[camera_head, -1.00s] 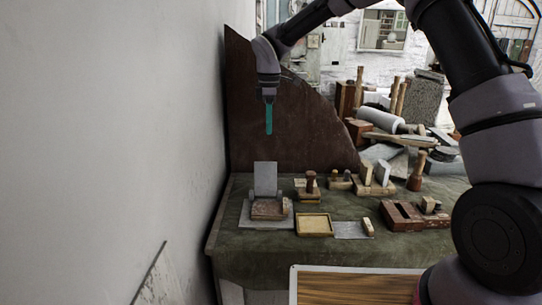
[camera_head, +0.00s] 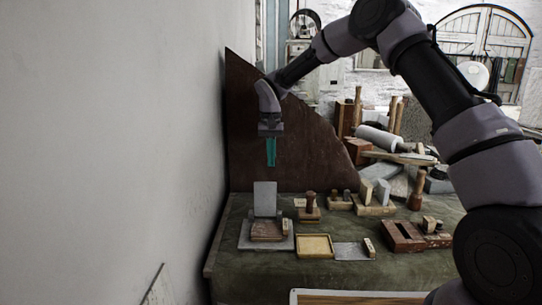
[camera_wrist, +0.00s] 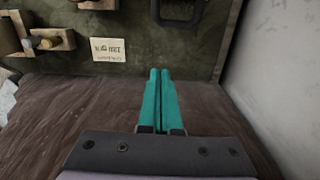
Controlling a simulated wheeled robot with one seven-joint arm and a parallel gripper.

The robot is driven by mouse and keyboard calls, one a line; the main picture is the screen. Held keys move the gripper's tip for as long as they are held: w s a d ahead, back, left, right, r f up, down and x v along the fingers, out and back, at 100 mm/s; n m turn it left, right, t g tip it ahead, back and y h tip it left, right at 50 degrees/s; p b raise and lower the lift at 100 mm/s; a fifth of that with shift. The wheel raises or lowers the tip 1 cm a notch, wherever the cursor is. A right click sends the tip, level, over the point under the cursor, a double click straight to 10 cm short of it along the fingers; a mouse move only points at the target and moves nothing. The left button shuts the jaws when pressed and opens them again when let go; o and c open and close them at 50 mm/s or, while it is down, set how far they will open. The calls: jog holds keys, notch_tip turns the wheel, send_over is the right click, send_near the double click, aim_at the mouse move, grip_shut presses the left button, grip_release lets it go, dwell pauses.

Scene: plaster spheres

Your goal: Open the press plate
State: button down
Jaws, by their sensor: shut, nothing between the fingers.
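The press stands at the left of the green-covered bench. Its grey plate (camera_head: 265,198) stands upright at the back of a flat grey base (camera_head: 246,242), with a reddish-brown block (camera_head: 266,231) lying in front of it. My gripper (camera_head: 271,164) hangs above the plate, fingers pointing down, apart from it. In the wrist view its teal fingers (camera_wrist: 160,72) are together with nothing between them. A dark frame-like shape (camera_wrist: 180,10) at the top edge of the wrist view is cut off, and I cannot tell what it is.
A tall brown panel (camera_head: 300,140) stands behind the gripper, and a plain wall (camera_head: 110,150) is close at the left. Right of the press are a stamp (camera_head: 309,207), a yellow tray (camera_head: 315,246) and wooden blocks (camera_head: 404,236). A paper label (camera_wrist: 107,49) shows in the wrist view.

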jog(key=s+f, duration=0.4)
jog(key=shift+f, duration=0.3)
jog(key=shift+d, duration=0.1)
